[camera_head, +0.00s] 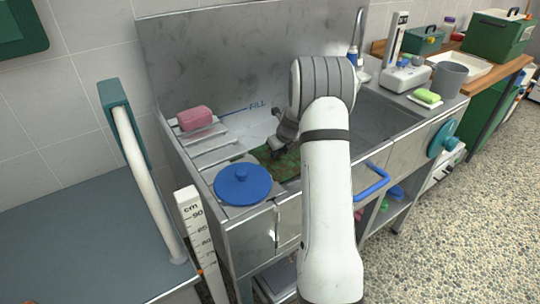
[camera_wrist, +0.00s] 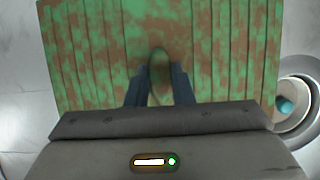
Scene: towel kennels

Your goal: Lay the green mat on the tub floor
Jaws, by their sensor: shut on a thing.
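The green mat (camera_wrist: 90,50) has brown blotches and ridged lines and fills most of the upper wrist view. My gripper (camera_wrist: 160,72) is shut on the mat at a raised spot near its middle. In the head view the mat (camera_head: 280,162) shows partly inside the metal tub (camera_head: 236,134), left of my arm. My arm hides the rest of the mat and much of the tub. The gripper fingers are not clear in the head view. I cannot tell whether the mat touches the tub floor. A round drain (camera_wrist: 300,100) shows right of the mat in the wrist view.
A blue round lid (camera_head: 243,184) lies on the tub's front left ledge, and a pink block (camera_head: 195,118) on the slatted left ledge. A grey cup (camera_head: 450,78) and green sponge (camera_head: 427,96) stand at the right. A blue handle (camera_head: 373,182) juts from the front.

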